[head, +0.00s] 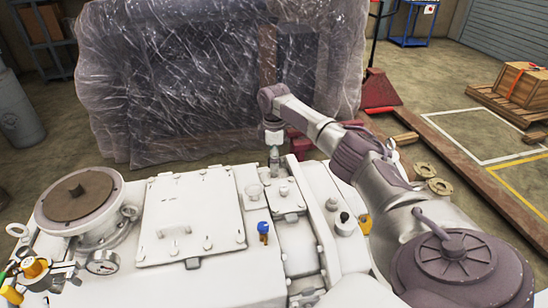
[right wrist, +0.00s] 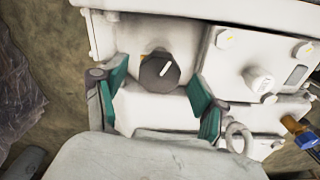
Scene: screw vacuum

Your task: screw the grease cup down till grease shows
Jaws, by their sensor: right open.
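A dark faceted cap (right wrist: 160,72) with a white mark on top, which I take for the grease cup, stands on the white machine (head: 211,274). A small orange bit shows beside it. In the right wrist view my right gripper (right wrist: 158,108) is open, with one teal finger on each side of the cap and no contact visible. In the head view the right gripper (head: 274,158) points down at the far side of the machine, and the cap cannot be made out there. No grease can be made out. My left gripper is not seen.
A blue-topped brass fitting (head: 263,231) stands near the gripper. A white knob (right wrist: 258,80) and raised white blocks are close by. A plastic-wrapped load (head: 180,80) stands behind.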

